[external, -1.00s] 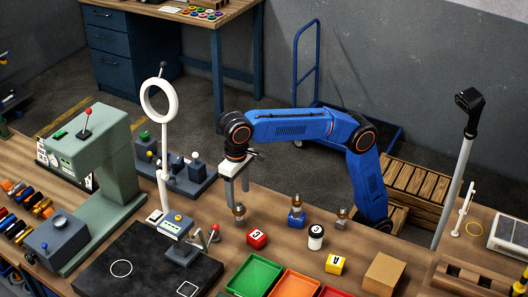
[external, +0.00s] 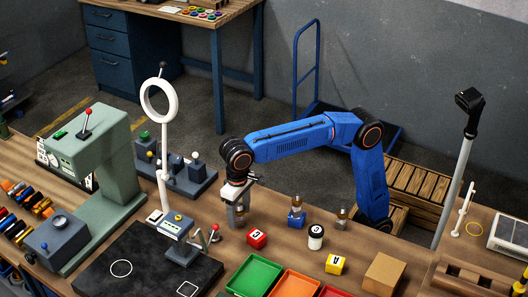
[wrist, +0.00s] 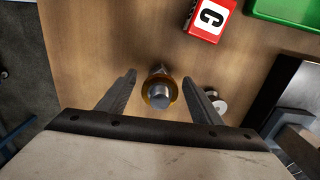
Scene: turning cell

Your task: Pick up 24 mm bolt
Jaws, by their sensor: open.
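A metal bolt with a brass-coloured collar (wrist: 160,92) stands upright on the bench, between the two fingers of my gripper (wrist: 158,77) in the wrist view. The gripper is open, with a gap on each side of the bolt. In the external view my gripper (external: 238,214) is low over the bench and its fingers mostly hide this bolt. Two similar bolts stand to the right, one on a blue block (external: 297,216) and one beyond it (external: 342,216). No size marking is readable on any bolt.
A red cube marked C (external: 257,238) stands close to the right of my gripper. A black-and-white cylinder (external: 315,238), a yellow cube (external: 335,264) and a green tray (external: 254,273) are nearby.

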